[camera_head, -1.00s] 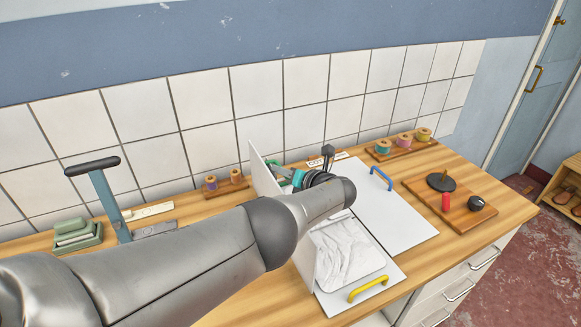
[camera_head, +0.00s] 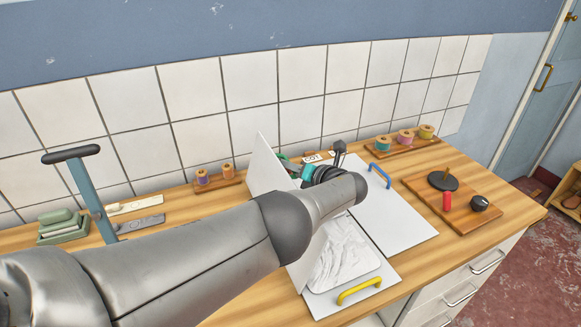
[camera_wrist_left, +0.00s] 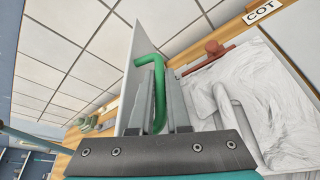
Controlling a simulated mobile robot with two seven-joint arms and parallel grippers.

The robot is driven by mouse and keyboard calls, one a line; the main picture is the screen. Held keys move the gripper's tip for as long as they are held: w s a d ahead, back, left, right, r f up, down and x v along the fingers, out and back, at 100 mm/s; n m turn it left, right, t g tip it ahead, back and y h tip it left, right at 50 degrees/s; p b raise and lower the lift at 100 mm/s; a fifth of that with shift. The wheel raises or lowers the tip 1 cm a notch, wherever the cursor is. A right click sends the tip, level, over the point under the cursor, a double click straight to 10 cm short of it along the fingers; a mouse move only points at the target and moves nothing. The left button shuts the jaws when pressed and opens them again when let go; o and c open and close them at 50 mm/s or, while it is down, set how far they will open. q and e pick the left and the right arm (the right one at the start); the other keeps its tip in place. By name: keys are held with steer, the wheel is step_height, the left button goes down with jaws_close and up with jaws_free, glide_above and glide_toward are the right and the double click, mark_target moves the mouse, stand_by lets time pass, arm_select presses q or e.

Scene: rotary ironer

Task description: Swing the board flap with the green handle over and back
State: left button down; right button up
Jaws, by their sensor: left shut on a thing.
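The white board flap (camera_head: 268,165) stands steeply raised on the worktop, with my left forearm crossing in front of it. Its green handle (camera_wrist_left: 158,75) is on the face towards the board and shows between my fingers in the left wrist view. In the head view only a bit of green shows. My left gripper (camera_wrist_left: 162,118) is shut on this handle. The flap (camera_wrist_left: 135,70) also rises beside the fingers in the left wrist view. A crumpled white cloth (camera_head: 343,252) lies on the board right of the flap. My right gripper is out of view.
A yellow handle (camera_head: 359,291) and a blue handle (camera_head: 380,175) stand on white panels to the right. Thread spools (camera_head: 405,137) stand along the tiled wall. A blue lever (camera_head: 92,195) rises at left. A wooden board (camera_head: 460,205) with knobs lies at right.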

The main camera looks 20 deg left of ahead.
arm_select(q)
steer(key=shift+f, duration=0.1)
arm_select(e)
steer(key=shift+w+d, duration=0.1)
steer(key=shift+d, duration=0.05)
arm_select(q)
steer(key=c, duration=1.2)
jaws_free()
steer(key=shift+o, duration=0.2)
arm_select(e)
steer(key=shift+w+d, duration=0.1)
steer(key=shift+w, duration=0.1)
arm_select(q)
steer(key=shift+d, duration=0.15)
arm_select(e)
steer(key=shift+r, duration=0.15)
arm_select(q)
steer(key=shift+s+d+r+p, duration=0.1)
steer(key=shift+d+r+p, duration=0.1)
steer(key=shift+p, duration=0.2)
steer(key=p+v, duration=0.8)
steer(key=v, duration=0.6)
steer(key=shift+d, duration=0.2)
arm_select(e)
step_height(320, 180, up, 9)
arm_select(q)
steer(key=shift+s+d, duration=0.1)
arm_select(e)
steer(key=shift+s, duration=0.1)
